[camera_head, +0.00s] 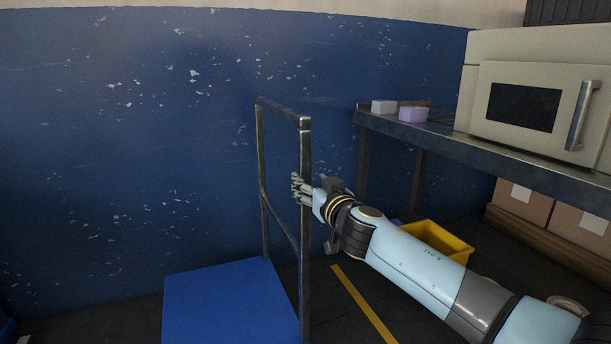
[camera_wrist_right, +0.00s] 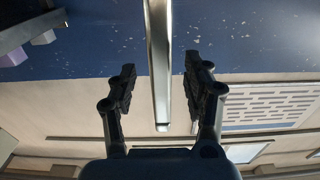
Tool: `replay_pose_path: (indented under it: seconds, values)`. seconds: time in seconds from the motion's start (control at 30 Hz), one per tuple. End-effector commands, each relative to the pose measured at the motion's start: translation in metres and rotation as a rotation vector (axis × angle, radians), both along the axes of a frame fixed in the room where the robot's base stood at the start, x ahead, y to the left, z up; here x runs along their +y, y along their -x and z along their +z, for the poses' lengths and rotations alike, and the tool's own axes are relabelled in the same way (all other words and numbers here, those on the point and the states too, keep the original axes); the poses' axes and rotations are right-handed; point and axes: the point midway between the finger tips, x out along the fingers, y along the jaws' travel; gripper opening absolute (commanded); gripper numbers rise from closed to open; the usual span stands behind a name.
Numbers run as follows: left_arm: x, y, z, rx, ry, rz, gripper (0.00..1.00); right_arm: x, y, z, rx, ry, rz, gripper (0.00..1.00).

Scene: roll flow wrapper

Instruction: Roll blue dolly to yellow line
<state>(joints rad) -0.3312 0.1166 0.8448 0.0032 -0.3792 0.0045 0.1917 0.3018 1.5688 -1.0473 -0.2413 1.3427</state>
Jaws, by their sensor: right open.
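The blue dolly (camera_head: 225,302) stands on the dark floor at the lower middle of the head view. Its grey metal handle frame (camera_head: 283,111) rises upright from the deck. The yellow line (camera_head: 362,305) is on the floor to the right of the dolly. My right gripper (camera_head: 298,189) is at the near upright post of the handle. In the right wrist view the gripper (camera_wrist_right: 159,85) is open, with the metal post (camera_wrist_right: 160,60) between its two fingers and a gap on each side. My left gripper is not in view.
A yellow bin (camera_head: 437,240) sits on the floor behind my right arm. A metal table (camera_head: 480,152) on the right carries a beige machine (camera_head: 535,95) and small white (camera_head: 384,106) and purple (camera_head: 413,114) blocks. Cardboard boxes (camera_head: 523,203) stand under it. A scuffed blue wall (camera_head: 130,150) is behind the dolly.

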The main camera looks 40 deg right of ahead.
Motion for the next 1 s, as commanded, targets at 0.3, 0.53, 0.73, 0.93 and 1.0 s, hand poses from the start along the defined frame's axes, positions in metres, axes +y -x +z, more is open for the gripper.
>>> replay_pose_path:
  seconds: [0.3,0.53,0.73,0.93,1.0]
  values:
    - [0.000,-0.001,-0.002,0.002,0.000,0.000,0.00,-0.010,-0.040,-0.001,0.000,0.000,0.000,0.50]
    - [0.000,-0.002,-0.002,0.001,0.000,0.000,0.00,-0.010,-0.042,0.000,0.001,0.000,0.000,0.50]
    - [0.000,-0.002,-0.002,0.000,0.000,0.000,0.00,-0.010,-0.042,0.000,0.001,0.000,0.000,0.34]
    - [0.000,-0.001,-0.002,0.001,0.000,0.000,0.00,-0.010,-0.042,0.000,0.001,0.000,0.000,0.08]
    - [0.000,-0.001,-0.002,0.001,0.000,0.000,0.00,-0.010,-0.042,0.000,0.001,0.000,0.000,0.00]
